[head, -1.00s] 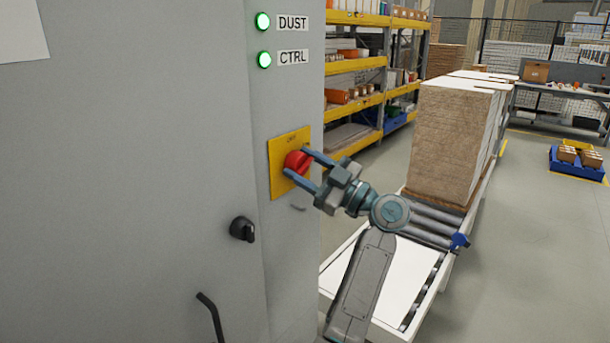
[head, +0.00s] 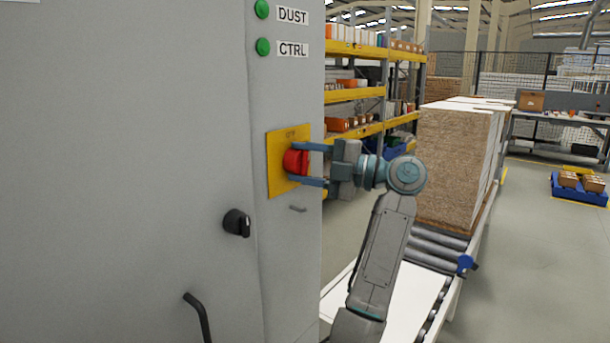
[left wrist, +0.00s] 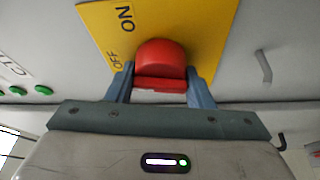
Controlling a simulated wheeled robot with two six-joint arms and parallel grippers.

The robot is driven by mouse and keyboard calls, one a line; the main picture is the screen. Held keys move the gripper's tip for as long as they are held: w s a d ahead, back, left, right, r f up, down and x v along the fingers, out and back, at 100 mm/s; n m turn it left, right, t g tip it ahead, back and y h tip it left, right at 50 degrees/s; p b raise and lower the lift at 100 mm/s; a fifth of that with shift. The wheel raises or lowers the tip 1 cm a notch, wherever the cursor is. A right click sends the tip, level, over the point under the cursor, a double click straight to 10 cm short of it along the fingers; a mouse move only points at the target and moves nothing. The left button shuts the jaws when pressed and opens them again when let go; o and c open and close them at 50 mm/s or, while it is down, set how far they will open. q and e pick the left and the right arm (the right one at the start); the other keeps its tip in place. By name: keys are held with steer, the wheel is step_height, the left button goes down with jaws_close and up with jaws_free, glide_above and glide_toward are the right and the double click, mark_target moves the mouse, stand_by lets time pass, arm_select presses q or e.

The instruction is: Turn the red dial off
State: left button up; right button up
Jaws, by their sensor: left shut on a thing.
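The red dial (head: 293,166) sits on a yellow plate (head: 275,180) on the side of a grey cabinet. My left gripper (head: 297,164) is shut on the dial, one finger above and one below it in the head view. The left wrist view shows the dial (left wrist: 160,62) between the two fingers (left wrist: 159,85). There the plate (left wrist: 205,25) carries the words ON and OFF, with OFF nearer the left finger. The DUST lamp (head: 262,9) and CTRL lamp (head: 263,47) look dark green, without glow. My right gripper is not in view.
A black knob (head: 237,222) and a black handle (head: 198,316) stand out from the cabinet (head: 130,170). A roller conveyor (head: 430,250) with a tall stack of boards (head: 455,165) is to the right. Yellow shelves (head: 355,92) stand behind. Open floor lies at right.

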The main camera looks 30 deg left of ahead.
arm_select(q)
steer(key=shift+f+n+b, duration=0.1)
steer(key=shift+n+b, duration=0.35)
steer(key=shift+n, duration=0.35)
steer(key=shift+h, duration=0.3)
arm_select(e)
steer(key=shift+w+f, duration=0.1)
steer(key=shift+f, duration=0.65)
arm_select(q)
steer(key=shift+n, duration=0.3)
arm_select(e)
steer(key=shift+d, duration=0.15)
arm_select(q)
steer(key=o, duration=1)
steer(key=shift+c, duration=0.2)
steer(key=shift+w+a, duration=0.1)
steer(key=b+v, duration=0.3)
steer(key=v, duration=0.8)
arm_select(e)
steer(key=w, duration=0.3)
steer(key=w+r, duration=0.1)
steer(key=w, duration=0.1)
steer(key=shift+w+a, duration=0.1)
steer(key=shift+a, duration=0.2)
